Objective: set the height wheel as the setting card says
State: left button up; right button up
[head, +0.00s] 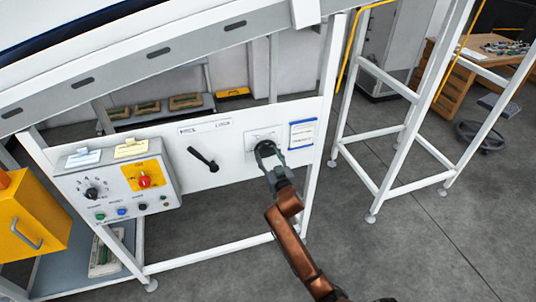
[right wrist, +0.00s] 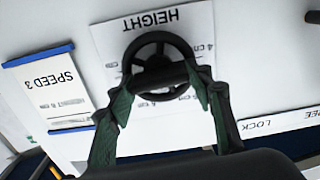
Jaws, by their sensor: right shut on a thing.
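The black height wheel (right wrist: 158,52) sits on a white plate (right wrist: 110,40) marked HEIGHT, with cm marks around it, in the right wrist view. In the head view the wheel (head: 265,149) is on the white panel, partly covered by my gripper. My right gripper (head: 270,160) is shut on the wheel; its green-padded fingers (right wrist: 163,98) are at either side of the wheel's near part. The setting card (right wrist: 62,85), blue-edged, reads SPEED 3; its height line is too small to read. The card (head: 302,134) is right of the wheel in the head view. My left gripper is out of view.
A black lever (head: 203,159) is left of the wheel on the panel. Further left is a control box (head: 120,185) with a black knob, a red knob on yellow and several buttons. A yellow box (head: 28,225) is at far left. White frame posts stand right of the card.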

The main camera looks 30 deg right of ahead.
jog(key=n, duration=0.1)
jog(key=n+p, duration=0.1)
jog(key=shift+r+n, duration=0.3)
jog(key=shift+n, duration=0.1)
jog(key=n+p, duration=0.1)
jog(key=n, duration=0.1)
jog(key=shift+n, duration=0.3)
jog(key=n, duration=0.2)
jog(key=n+p, duration=0.1)
jog(key=n, duration=0.2)
jog(key=shift+w+a+f+n, duration=0.1)
jog(key=shift+a+n, duration=0.05)
jog(key=shift+n, duration=0.15)
jog(key=o, duration=0.9)
jog(key=shift+c, duration=0.2)
jog(key=o, duration=0.3)
jog(key=shift+w+f, duration=0.1)
jog(key=shift+f, duration=0.1)
